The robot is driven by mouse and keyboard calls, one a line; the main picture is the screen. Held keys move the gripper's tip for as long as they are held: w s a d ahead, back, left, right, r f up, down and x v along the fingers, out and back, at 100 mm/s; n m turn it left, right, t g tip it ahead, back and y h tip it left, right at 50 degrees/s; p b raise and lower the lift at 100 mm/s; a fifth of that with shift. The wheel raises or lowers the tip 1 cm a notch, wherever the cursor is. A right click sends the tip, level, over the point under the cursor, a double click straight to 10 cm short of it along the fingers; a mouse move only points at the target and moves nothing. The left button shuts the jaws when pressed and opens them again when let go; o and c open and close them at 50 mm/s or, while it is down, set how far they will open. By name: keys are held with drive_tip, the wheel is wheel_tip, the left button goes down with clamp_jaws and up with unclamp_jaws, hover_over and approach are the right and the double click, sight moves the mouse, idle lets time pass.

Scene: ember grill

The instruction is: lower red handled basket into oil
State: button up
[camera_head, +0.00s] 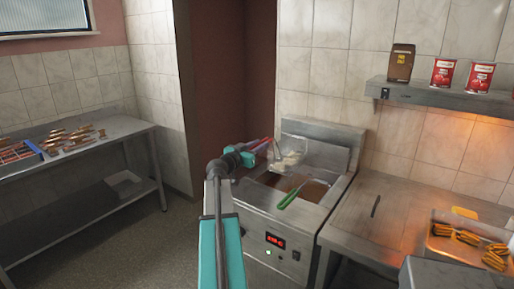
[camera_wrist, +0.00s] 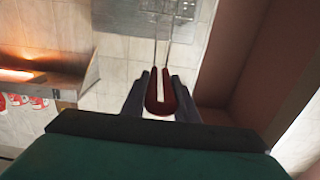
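The red handle (camera_head: 259,143) belongs to a wire basket (camera_head: 287,157) with pale food in it, at the back of the fryer (camera_head: 268,219). The basket appears raised above the oil; whether it touches the fryer's back edge I cannot tell. My gripper (camera_head: 246,150) is at the red handle. In the wrist view my gripper's fingers (camera_wrist: 160,88) lie on both sides of the red handle (camera_wrist: 160,101), and its wires run up to the basket (camera_wrist: 170,8). Brown oil (camera_head: 314,190) shows in the fryer well.
A green handle (camera_head: 289,199) sticks out over the fryer's front. A steel counter (camera_head: 345,217) with a tray of fries (camera_head: 442,250) stands right. A wall shelf (camera_head: 450,98) holds cans and a brown container. A steel table (camera_head: 120,127) with food stands left.

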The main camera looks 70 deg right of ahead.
clamp_jaws()
drive_tip(key=shift+r, duration=0.1)
drive_tip(key=shift+r, duration=0.1)
drive_tip(key=shift+s+r, duration=0.1)
drive_tip(key=shift+r, duration=2.15)
drive_tip(key=shift+a, duration=0.15)
drive_tip(key=shift+b+v, duration=1.55)
drive_tip(key=shift+v, duration=0.75)
